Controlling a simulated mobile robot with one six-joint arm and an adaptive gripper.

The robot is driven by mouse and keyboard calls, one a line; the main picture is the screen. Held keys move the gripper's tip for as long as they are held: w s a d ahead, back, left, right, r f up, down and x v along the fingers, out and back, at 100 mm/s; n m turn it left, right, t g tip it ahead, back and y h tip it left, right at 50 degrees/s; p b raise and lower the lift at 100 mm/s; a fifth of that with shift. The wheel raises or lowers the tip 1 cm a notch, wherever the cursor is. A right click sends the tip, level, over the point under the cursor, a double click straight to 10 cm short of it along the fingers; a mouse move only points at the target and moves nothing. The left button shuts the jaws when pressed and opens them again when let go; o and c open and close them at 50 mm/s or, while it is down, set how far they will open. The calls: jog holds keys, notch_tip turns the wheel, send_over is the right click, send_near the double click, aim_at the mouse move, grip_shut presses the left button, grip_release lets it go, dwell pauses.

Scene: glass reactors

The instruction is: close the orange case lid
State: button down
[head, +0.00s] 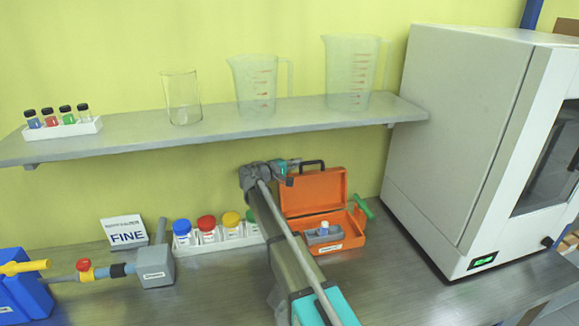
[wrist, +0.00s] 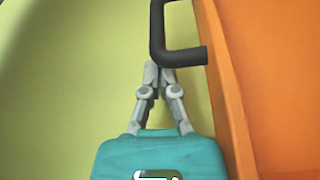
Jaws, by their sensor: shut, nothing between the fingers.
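The orange case (head: 335,238) stands on the bench with its lid (head: 313,192) open and roughly upright. A black handle (head: 311,164) is on the lid's top edge. My gripper (head: 297,162) is at the lid's upper left corner, near the handle. In the wrist view the fingers (wrist: 152,68) are shut and empty, just beside the black handle (wrist: 185,57), with the orange lid (wrist: 265,80) to the right. I cannot tell whether the fingertips touch the handle.
A green-handled tool (head: 363,207) is at the case's right side. A white rack (head: 215,244) of colour-capped bottles stands left of my arm. A shelf (head: 225,130) with beakers and jugs runs above. A large white cabinet (head: 455,140) stands right. The yellow wall is close behind.

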jog(key=shift+w+d, duration=0.2)
jog(key=shift+d, duration=0.15)
jog(key=shift+s, duration=0.15)
